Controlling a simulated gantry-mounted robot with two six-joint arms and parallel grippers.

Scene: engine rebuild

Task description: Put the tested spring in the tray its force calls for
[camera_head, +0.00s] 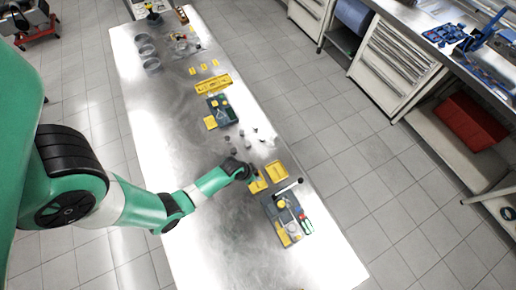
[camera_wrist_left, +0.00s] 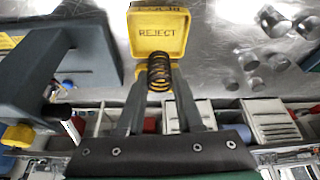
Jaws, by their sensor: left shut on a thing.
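My left gripper (camera_head: 254,177) is over the table beside two yellow trays, one partly hidden under it (camera_head: 258,185) and one to its right (camera_head: 277,170). In the left wrist view the gripper (camera_wrist_left: 159,84) is shut on a dark coil spring (camera_wrist_left: 159,70), held between the fingertips. A yellow tray marked REJECT (camera_wrist_left: 158,34) lies just beyond the spring, which overlaps its lower edge in the picture. I cannot tell whether they touch. The head view does not show which tray is REJECT. The spring tester (camera_head: 287,217) stands below the trays. My right gripper is not in view.
Several small metal cylinders (camera_wrist_left: 249,59) stand right of the REJECT tray. A grey-blue fixture (camera_head: 222,109) and a long yellow rack (camera_head: 213,84) lie farther up the table (camera_head: 190,130). The table's left middle and lower part are clear.

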